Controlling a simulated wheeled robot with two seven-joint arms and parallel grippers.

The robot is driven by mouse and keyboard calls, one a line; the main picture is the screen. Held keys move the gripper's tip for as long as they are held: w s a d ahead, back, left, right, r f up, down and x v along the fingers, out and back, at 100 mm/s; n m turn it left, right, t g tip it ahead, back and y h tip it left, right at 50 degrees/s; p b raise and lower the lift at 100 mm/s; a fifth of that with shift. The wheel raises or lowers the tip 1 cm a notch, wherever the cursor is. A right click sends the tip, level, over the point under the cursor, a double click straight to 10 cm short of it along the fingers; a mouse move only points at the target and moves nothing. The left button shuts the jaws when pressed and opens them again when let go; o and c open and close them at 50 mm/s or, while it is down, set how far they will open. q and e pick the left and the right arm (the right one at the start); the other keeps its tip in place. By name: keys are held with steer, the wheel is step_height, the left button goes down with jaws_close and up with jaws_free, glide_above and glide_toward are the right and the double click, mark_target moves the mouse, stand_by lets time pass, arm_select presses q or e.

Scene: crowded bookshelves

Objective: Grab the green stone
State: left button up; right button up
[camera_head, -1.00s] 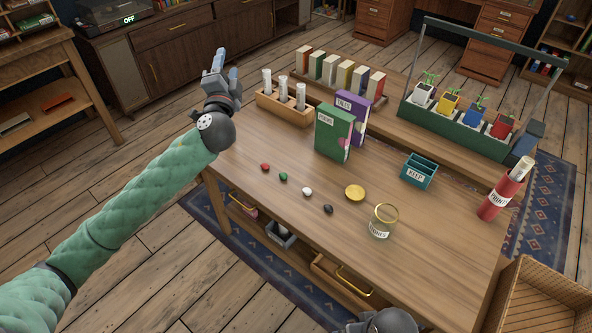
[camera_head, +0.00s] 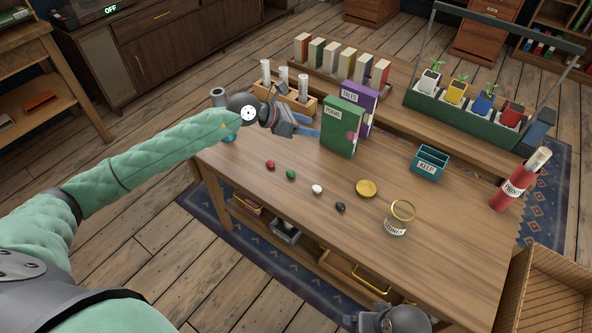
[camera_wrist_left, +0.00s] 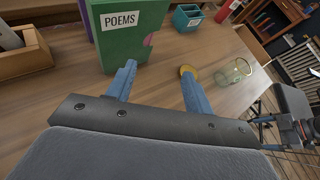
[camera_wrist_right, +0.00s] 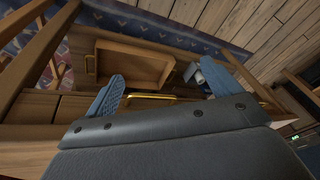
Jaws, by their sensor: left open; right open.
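The green stone (camera_head: 291,174) lies on the table between a red stone (camera_head: 270,164) and a white stone (camera_head: 317,189). A black stone (camera_head: 340,207) ends the row. My left gripper (camera_head: 309,126) is over the table's left part, beyond the green stone and just left of the green POEMS book (camera_head: 343,127). In the left wrist view its blue fingers (camera_wrist_left: 157,85) are apart with nothing between them; no stone shows there. My right gripper (camera_wrist_right: 172,84) is open and empty, facing the drawer under the table; only its arm end shows at the head view's bottom.
A yellow lid (camera_head: 366,188) and a glass STONES jar (camera_head: 399,218) stand right of the stones. A teal KEEP box (camera_head: 429,162) is farther right. A wooden rack with white rolls (camera_head: 285,98) stands behind my left gripper. The table's front left is clear.

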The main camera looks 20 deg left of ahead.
arm_select(q)
steer(key=s+a+f+m+g+y, duration=0.1)
steer(key=a+f+m+g+y, duration=0.15)
steer(key=f, duration=0.25)
steer(key=m+g+y, duration=0.2)
steer(key=y, duration=0.2)
glide_toward(290, 171)
steer(key=shift+p+x, duration=0.4)
steer(key=shift+x, duration=1.35)
steer(key=p+x, duration=0.1)
steer(key=x, duration=0.3)
steer(key=shift+f+p, duration=0.1)
steer(key=shift+p, duration=0.3)
steer(key=shift+d+f, duration=0.2)
steer(key=shift+f, duration=0.3)
steer(key=c, duration=1)
arm_select(e)
steer(key=shift+m+g+h, duration=0.3)
steer(key=shift+g+h, duration=0.1)
steer(key=d+r, duration=0.1)
steer(key=r, duration=0.1)
steer(key=s+d+r, duration=0.1)
steer(key=d+r, duration=0.1)
steer(key=shift+s, duration=0.1)
arm_select(q)
steer(key=shift+r, duration=0.1)
